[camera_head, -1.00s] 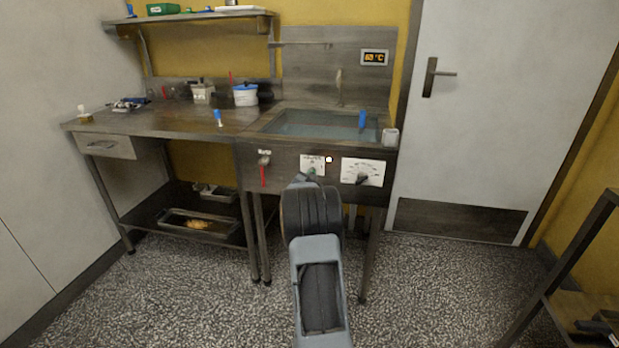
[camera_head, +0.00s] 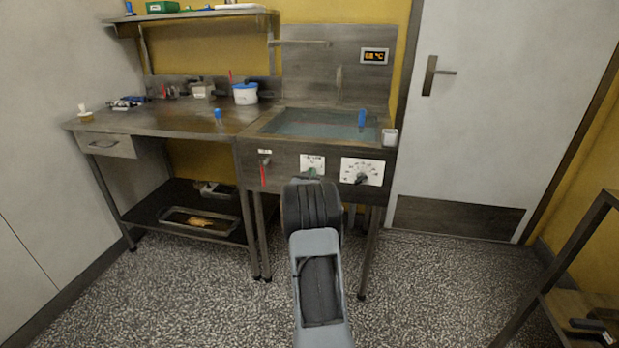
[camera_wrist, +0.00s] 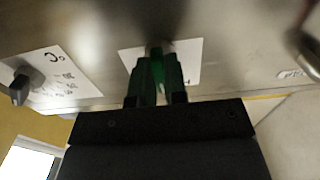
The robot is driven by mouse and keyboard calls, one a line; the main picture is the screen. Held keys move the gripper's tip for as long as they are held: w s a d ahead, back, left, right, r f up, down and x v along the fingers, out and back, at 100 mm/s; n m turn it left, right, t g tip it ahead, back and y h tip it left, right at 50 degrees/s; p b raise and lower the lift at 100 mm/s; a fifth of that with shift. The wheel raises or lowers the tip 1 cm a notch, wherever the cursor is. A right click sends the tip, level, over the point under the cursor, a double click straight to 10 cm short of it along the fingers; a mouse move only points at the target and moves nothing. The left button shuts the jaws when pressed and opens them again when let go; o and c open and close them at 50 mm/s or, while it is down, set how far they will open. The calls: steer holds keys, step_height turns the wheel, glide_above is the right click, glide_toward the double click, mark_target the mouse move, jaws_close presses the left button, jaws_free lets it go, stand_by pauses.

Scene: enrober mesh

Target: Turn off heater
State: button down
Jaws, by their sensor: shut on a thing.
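The heater bath (camera_head: 300,125) is a steel sink-like tank with water, with a control panel (camera_head: 290,160) on its front. A white label (camera_head: 313,161) sits mid-panel, and it also shows in the wrist view (camera_wrist: 188,62). My gripper (camera_head: 311,174) is at this label. In the wrist view its green fingers (camera_wrist: 157,70) are shut on a small switch knob (camera_wrist: 155,47) on the label. The fingers hide most of the knob, so its exact angle cannot be told. No lit lamp shows beside the label.
A dial (camera_head: 361,177) with a black knob is right of my gripper; a red-handled valve (camera_head: 263,170) is left. An orange display (camera_head: 375,57) hangs above the tank. A white cup (camera_head: 390,137) stands at the tank's right corner. The floor in front is clear.

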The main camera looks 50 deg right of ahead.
steer(key=shift+d+r, duration=0.1)
steer(key=shift+r, duration=0.1)
steer(key=c, duration=1.2)
jaws_free()
steer(key=shift+o, duration=0.2)
steer(key=shift+s+f, duration=0.1)
steer(key=shift+s, duration=0.05)
steer(key=p+v, duration=0.1)
steer(key=v, duration=1.2)
steer(key=shift+a, duration=0.4)
steer(key=shift+s, duration=0.1)
